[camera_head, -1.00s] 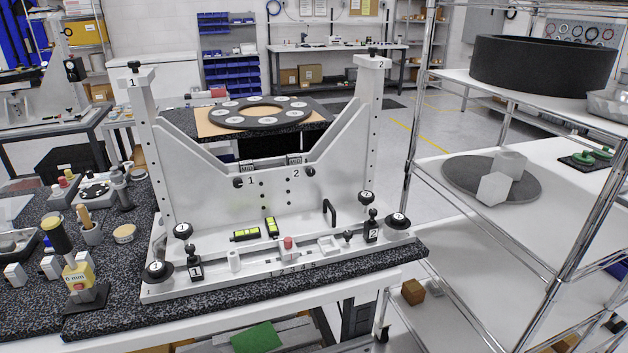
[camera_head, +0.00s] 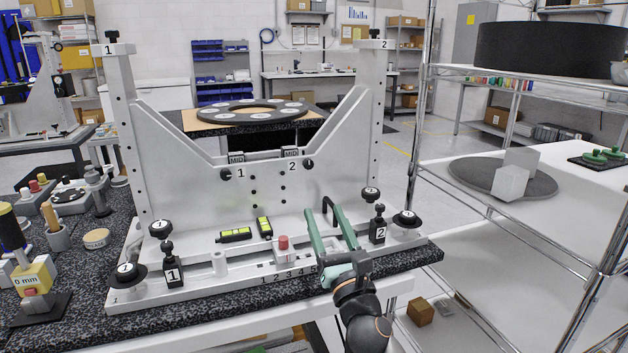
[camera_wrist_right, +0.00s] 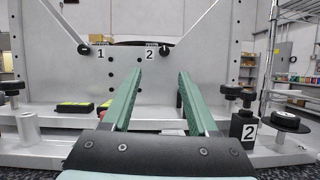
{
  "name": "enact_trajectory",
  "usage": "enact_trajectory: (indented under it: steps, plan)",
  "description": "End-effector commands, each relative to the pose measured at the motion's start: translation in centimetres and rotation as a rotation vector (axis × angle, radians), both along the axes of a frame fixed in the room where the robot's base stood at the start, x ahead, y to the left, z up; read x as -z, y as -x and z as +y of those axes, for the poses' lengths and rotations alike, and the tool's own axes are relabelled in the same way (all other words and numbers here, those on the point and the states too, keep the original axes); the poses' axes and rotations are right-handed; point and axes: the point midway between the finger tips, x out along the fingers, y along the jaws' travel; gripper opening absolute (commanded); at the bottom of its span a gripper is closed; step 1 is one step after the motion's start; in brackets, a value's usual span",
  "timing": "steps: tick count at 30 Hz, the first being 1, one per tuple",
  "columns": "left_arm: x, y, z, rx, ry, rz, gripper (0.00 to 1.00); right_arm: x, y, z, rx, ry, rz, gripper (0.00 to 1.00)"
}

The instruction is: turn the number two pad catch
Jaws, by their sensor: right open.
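The fixture's upright plate (camera_head: 210,200) carries a small black catch (camera_head: 308,163) just right of a "2" label. It also shows in the wrist view (camera_wrist_right: 165,49). A matching black catch (camera_head: 227,172) sits by the "1" label. My right gripper (camera_head: 322,207) comes in from the front edge, its two green fingers open and empty, pointing at the plate. In the wrist view the fingers (camera_wrist_right: 160,75) stand apart, with the number two catch above and between their tips. They appear short of the plate, below the catch. My left gripper is out of view.
A black block labelled 2 (camera_head: 378,229) and round black knobs stand on the base, right of my gripper. A wire shelf (camera_head: 490,210) stands close on the right.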

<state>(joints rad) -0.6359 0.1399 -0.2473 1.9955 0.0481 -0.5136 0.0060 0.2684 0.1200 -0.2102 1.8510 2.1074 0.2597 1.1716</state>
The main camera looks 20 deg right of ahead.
Motion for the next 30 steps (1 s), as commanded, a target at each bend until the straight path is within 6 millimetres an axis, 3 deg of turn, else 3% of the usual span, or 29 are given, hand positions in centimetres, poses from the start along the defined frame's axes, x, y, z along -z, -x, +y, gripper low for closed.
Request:
enact_trajectory:
  steps: [8, 21, 30]
  plan:
    - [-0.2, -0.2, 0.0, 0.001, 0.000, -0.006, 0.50, -0.5, -2.0, -0.6, -0.009, -0.092, 0.021, 0.59]
    - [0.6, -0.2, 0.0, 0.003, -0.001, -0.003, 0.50, -3.3, -9.1, -0.7, -0.008, -0.087, 0.020, 0.59]
    - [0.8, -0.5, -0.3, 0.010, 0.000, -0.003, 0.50, -4.4, -11.9, -0.8, -0.007, -0.086, 0.021, 0.59]
